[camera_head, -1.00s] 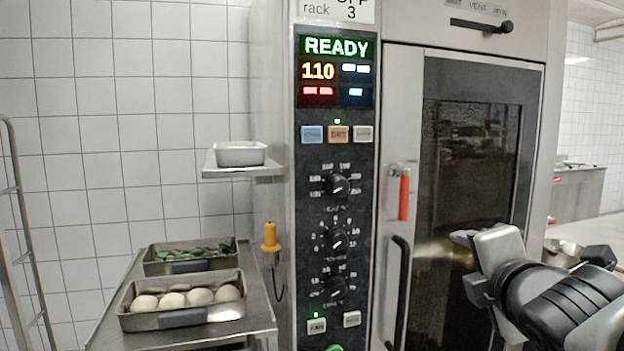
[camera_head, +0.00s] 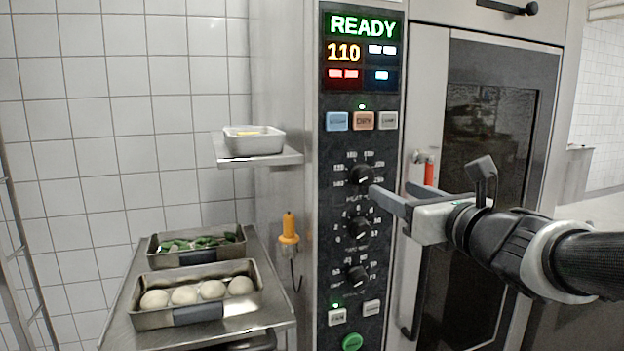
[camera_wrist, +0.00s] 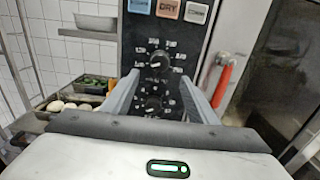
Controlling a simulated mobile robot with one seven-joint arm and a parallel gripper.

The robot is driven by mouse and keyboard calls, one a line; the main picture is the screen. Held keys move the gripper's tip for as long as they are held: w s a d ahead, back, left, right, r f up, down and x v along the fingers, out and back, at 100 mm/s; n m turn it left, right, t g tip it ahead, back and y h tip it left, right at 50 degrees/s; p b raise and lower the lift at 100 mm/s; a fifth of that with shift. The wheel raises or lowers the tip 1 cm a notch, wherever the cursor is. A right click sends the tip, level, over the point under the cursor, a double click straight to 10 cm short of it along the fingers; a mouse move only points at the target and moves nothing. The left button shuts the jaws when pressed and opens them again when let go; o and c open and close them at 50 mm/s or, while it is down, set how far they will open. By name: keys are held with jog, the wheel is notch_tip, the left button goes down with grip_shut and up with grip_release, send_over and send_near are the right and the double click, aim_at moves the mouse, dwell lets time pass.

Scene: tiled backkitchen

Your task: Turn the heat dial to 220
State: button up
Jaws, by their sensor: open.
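The heat dial is the top black knob (camera_head: 361,175) on the dark control panel, with a ring of printed numbers around it. It also shows in the wrist view (camera_wrist: 158,62), ahead of and between my fingers. Its pointer setting is too small to read surely. The display (camera_head: 362,52) above reads READY and 110. My gripper (camera_head: 374,199) is open and empty, its fingers pointing at the panel just right of and slightly below the heat dial. It appears apart from the knob. In the wrist view the fingers (camera_wrist: 166,90) frame the lower dials.
Two more knobs (camera_head: 358,228) sit below the heat dial, with a row of buttons (camera_head: 362,121) above. The oven door's red handle (camera_head: 429,172) is right of the panel. At left are a shelf with a small pan (camera_head: 253,151) and a counter with trays (camera_head: 197,322).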

aim_at(367, 177)
jog(key=x, duration=1)
jog(key=shift+w+a, duration=0.15)
jog(key=shift+w, duration=0.25)
jog(key=shift+s, duration=0.1)
jog(key=c, duration=1.1)
